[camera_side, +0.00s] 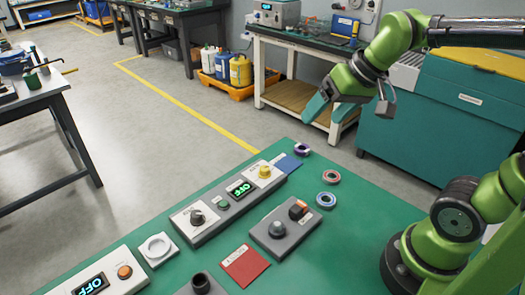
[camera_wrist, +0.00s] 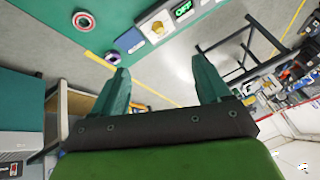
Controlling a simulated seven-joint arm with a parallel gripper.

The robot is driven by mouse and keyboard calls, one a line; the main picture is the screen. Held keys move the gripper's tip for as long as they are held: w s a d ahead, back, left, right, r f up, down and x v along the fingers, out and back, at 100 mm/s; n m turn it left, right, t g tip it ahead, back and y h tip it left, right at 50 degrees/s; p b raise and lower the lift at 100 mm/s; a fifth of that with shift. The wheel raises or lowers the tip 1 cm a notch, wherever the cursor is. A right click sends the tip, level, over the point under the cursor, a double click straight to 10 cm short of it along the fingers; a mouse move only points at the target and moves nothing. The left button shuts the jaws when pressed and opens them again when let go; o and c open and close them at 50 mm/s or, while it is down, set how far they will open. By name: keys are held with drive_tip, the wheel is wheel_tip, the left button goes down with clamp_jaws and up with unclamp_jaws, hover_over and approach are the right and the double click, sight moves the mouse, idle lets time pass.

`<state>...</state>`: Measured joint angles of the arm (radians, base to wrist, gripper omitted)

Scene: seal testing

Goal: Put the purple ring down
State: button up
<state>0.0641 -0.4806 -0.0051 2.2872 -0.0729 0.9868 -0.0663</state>
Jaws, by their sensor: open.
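The purple ring (camera_side: 302,149) lies on the green bench top (camera_side: 370,235) near its far edge, close to a blue card. It also shows in the wrist view (camera_wrist: 113,57), just beyond the left fingertip. My gripper (camera_side: 322,112) is in the air above and beyond the ring in the side view, apart from it. In the wrist view its two teal fingers (camera_wrist: 160,64) are spread wide with nothing between them.
A reddish ring (camera_side: 331,177) and a blue ring (camera_side: 326,199) lie on the bench near the purple one. The blue card (camera_side: 287,164) and a grey control panel (camera_side: 228,205) with knobs are to the left. A red card (camera_side: 244,265) lies nearer.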

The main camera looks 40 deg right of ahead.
drive_tip(key=shift+t+y, duration=0.3)
drive_tip(key=shift+t, duration=0.4)
drive_tip(key=s, duration=0.1)
drive_tip(key=s+a, duration=0.1)
drive_tip(key=s, duration=0.1)
drive_tip(key=s+a+f, duration=0.1)
drive_tip(key=s, duration=0.1)
drive_tip(key=shift+a, duration=0.2)
idle(0.4)
